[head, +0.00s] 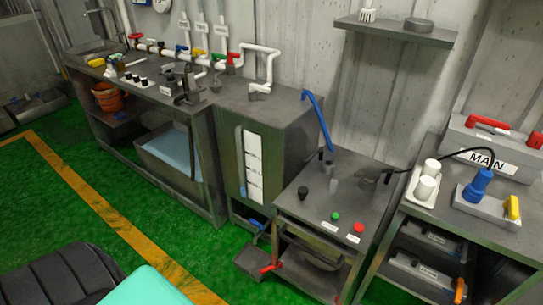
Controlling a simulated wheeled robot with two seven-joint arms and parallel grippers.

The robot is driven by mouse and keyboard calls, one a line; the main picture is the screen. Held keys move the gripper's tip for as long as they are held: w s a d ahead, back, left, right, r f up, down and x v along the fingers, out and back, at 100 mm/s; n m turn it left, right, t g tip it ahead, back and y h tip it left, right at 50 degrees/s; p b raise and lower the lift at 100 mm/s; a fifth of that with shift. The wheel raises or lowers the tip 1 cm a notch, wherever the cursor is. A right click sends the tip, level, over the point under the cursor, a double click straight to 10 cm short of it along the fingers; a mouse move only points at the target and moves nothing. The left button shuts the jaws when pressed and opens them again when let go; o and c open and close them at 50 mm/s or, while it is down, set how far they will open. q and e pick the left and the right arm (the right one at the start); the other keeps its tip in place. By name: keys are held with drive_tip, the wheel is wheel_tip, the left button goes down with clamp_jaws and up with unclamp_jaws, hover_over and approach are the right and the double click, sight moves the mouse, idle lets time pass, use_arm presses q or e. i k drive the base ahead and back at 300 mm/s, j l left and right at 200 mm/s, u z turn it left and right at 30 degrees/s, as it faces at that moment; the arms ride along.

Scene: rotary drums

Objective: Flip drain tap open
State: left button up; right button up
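No part is labelled as the drain tap that I can read. A small red handle (269,268) sticks out low at the left front of the metal stand with the green and red buttons. A small blue handle (256,224) sits low at the front of the tall grey tank (284,150). I cannot tell which of these is the drain tap, nor whether either is open. Both are small, and the body behind the red handle is hard to make out. Neither of my grippers is in view.
The stand's top (345,190) carries a green button (336,216) and a red button (359,227). A grey box (250,259) lies low beside the tank. Green floor (175,225) with a yellow line is clear in front. A bench (512,239) with a MAIN switch box (489,152) stands right.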

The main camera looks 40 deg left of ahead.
sight(261, 227)
drive_tip(key=u, duration=1.25)
drive_tip(key=i+z, duration=0.1)
drive_tip(key=z, duration=0.25)
drive_tip(key=j+z, duration=0.1)
drive_tip(key=z, duration=0.2)
drive_tip(key=i+j+z, duration=0.1)
drive_tip(key=z, duration=0.25)
drive_tip(key=i+j+z, duration=0.15)
drive_tip(key=j, duration=0.25)
drive_tip(key=i+j+z, duration=0.15)
drive_tip(key=j, duration=0.3)
drive_tip(key=i+j+z, duration=0.1)
drive_tip(key=j, duration=0.35)
drive_tip(key=i+j+z, duration=0.15)
drive_tip(key=j, duration=0.3)
drive_tip(key=i+j+z, duration=0.15)
drive_tip(key=j, duration=0.35)
